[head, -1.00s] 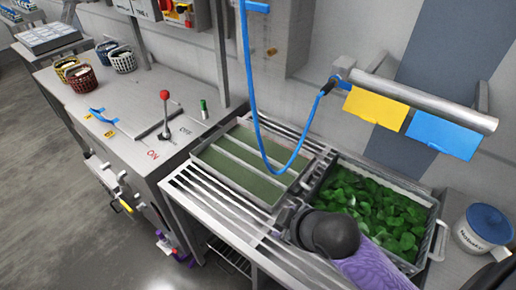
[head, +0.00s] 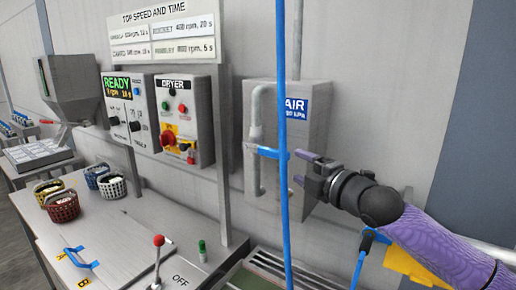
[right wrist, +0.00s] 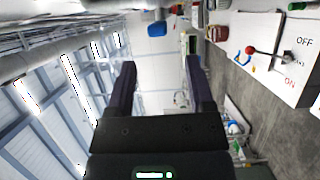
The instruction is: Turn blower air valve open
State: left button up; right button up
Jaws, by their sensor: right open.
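The air valve has a blue lever (head: 268,152) lying crosswise on a grey vertical pipe (head: 256,115) in front of the box marked AIR (head: 314,98). My right gripper (head: 300,169) is open and empty, with its fingers pointing left toward the lever's right end. It looks close to the lever, but I cannot tell whether they touch. My left gripper is out of view.
A blue hose (head: 282,60) hangs in front of the box, near the lever and my fingertips. At left are the dryer panel (head: 190,112), a red-knobbed lever (head: 158,241) on the bench and several small baskets (head: 62,206). A yellow card (head: 408,268) hangs below my right arm.

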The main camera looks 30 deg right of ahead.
aim_at(281, 156)
jog(key=shift+w+a+r+p, duration=0.1)
jog(key=shift+w+r+p, duration=0.15)
jog(key=shift+w, duration=0.4)
jog(key=shift+w+r+p, duration=0.15)
jog(key=shift+w+p, duration=0.2)
jog(key=shift+w, duration=0.25)
jog(key=w, duration=0.5)
jog(key=shift+a+f, duration=0.3)
jog(key=shift+a, duration=0.1)
jog(key=shift+w+a, duration=0.15)
jog(key=shift+w, duration=0.6)
jog(key=shift+c, duration=0.3)
jog(key=c, duration=0.5)
grip_shut()
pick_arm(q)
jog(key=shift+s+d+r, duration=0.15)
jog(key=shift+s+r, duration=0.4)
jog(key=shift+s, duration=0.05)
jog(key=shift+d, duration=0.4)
